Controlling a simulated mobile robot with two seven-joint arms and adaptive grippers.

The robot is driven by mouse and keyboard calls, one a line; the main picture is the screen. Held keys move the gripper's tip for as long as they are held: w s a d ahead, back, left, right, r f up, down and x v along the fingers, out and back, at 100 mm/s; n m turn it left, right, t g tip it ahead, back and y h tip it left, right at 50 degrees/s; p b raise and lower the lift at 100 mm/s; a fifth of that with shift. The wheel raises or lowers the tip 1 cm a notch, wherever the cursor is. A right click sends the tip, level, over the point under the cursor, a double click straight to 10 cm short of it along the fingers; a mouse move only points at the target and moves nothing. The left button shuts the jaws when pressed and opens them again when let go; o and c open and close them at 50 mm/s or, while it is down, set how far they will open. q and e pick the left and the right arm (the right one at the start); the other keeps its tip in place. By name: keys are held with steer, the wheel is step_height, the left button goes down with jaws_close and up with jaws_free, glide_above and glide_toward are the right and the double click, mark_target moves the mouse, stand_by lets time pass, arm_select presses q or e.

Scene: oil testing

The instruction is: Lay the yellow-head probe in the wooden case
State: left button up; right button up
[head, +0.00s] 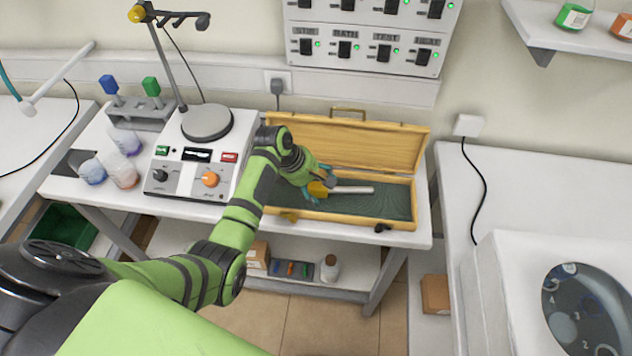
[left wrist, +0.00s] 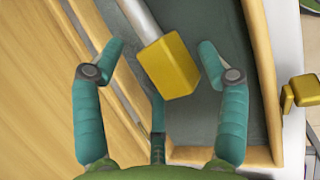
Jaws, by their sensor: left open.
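The yellow-head probe has a white shaft (head: 352,189) and a block-shaped yellow head (head: 317,189). It lies lengthwise within the open wooden case (head: 345,217), over the dark lining, shaft pointing right. The left wrist view shows the yellow head (left wrist: 170,68) and part of the shaft (left wrist: 140,20). My left gripper (head: 318,181) is open over the case's left part. Its teal fingers (left wrist: 161,47) stand on either side of the head, with visible gaps. Whether the probe rests fully on the lining is hard to tell. My right gripper is not in view.
The case lid (head: 350,145) stands open at the back. A stirrer device (head: 195,160) with dials and a stand is left of the case, near beakers (head: 122,170) and a tube rack (head: 140,115). A small yellow piece (left wrist: 303,90) sits at the case's outer edge.

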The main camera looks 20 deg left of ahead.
arm_select(q)
steer(key=shift+r, duration=0.1)
steer(key=v, duration=1.2)
